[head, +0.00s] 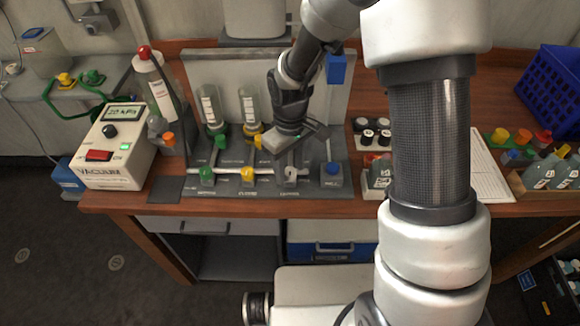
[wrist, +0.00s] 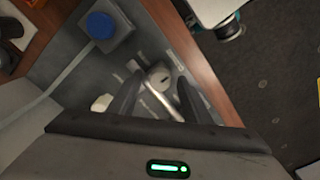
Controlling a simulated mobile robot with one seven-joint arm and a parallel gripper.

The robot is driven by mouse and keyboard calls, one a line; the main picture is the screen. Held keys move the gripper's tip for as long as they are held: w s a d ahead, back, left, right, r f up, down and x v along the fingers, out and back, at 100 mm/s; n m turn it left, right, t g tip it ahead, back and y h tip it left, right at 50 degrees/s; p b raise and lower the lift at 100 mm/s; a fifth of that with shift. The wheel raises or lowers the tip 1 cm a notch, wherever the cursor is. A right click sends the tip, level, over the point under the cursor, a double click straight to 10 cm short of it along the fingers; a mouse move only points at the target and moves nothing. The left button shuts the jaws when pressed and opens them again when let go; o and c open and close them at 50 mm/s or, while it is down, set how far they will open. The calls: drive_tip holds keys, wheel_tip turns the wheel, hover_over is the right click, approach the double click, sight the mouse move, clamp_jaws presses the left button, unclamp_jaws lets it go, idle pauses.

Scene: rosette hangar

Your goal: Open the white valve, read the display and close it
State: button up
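The white valve (head: 291,174) sits on the front row of the grey valve panel (head: 225,186), right of a green valve (head: 206,173) and a yellow valve (head: 247,174). My gripper (head: 296,143) is over the panel, just behind the valve in the head view. In the wrist view my gripper (wrist: 160,82) has its dark fingers apart; I cannot tell whether they touch the valve. The display (head: 124,113) on the cream vacuum box (head: 112,160) is lit and seems to read 20 kPa.
A blue knob (head: 332,169) is at the panel's right end and also shows in the wrist view (wrist: 100,25). A white piece (wrist: 102,103) lies beside my left finger. Clear tubes (head: 250,104) stand behind. A bottle (head: 157,85) is beside the box.

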sight(290, 171)
wheel_tip(290, 171, up, 17)
drive_tip(key=p, duration=0.1)
drive_tip(key=shift+r, duration=0.2)
idle(0.5)
